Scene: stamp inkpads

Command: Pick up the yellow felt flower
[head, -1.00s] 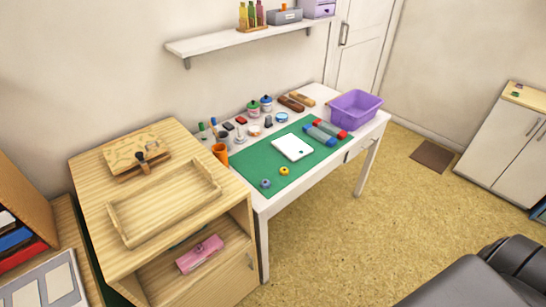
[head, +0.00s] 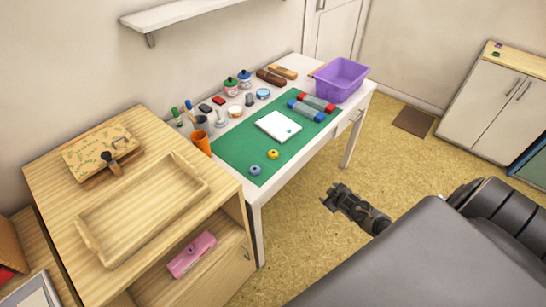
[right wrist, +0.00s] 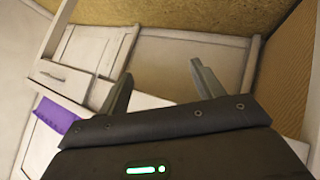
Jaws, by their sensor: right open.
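The yellow felt flower (head: 273,154) shows in the head view as a small yellow piece with a dark centre. It lies near the front edge of the green mat (head: 235,152) on the white table. A similar blue-grey piece (head: 255,170) lies just left of it. My right gripper (head: 330,197) is over the floor in front of the table, well right of and apart from the flower. In the right wrist view my right gripper (right wrist: 161,72) is open with nothing between its fingers. The flower is not seen there. My left gripper is not in view.
A purple bin (head: 340,82) stands at the table's right end. An orange cup (head: 201,144) stands left of the mat. A wooden cabinet with a tray (head: 95,238) adjoins the table.

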